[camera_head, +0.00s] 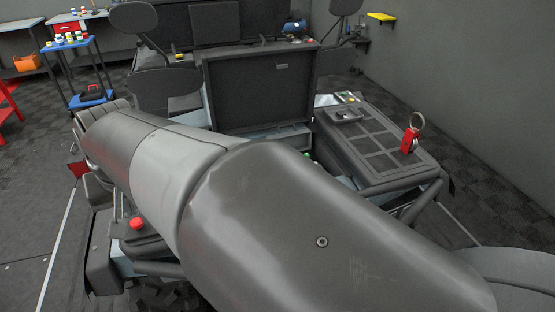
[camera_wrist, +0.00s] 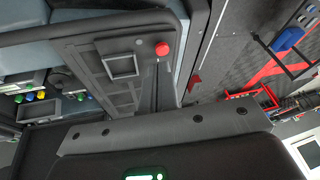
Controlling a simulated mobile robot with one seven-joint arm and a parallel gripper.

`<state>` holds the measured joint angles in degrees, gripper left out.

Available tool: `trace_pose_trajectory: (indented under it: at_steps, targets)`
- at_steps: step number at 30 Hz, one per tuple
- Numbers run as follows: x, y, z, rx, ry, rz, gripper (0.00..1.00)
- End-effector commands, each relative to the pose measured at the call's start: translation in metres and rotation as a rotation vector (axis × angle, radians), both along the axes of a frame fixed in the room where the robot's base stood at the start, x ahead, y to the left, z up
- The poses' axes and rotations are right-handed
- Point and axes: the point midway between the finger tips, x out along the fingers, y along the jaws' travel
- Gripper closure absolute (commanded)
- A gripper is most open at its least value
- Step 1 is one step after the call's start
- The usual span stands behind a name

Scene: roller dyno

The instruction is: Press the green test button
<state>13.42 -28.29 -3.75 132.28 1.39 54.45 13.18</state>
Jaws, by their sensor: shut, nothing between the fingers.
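In the wrist view a row of small coloured buttons sits on a panel at the far left. Which button is the test button I cannot read. My gripper (camera_wrist: 160,75) shows above its wide grey mount, its dark fingers shut and empty. It is well to the right of the green button, apart from it. In the head view my arm crosses the middle and hides my gripper and most of the button panel.
A red mushroom button (camera_head: 137,223) stands on a box at left, also in the wrist view (camera_wrist: 162,48). A dark upright screen (camera_head: 260,88) stands behind my arm. A panelled console top (camera_head: 375,145) with a red tag (camera_head: 409,140) is at right. A blue cart (camera_head: 68,44) stands back left.

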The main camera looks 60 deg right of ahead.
Motion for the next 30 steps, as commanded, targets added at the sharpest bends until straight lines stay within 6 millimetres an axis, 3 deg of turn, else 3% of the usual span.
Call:
trace_pose_trajectory:
  at_steps: [7, 16, 23, 30]
  targets:
    - [0.024, -0.089, 0.006, 0.106, 0.059, -0.377, 1.0]
    - [0.021, -0.209, -0.001, 0.214, 0.115, -0.829, 1.0]
    - [-0.007, -0.304, -0.018, 0.286, 0.151, -1.178, 1.0]
    - [-0.06, -0.393, -0.043, 0.345, 0.186, -1.524, 1.0]
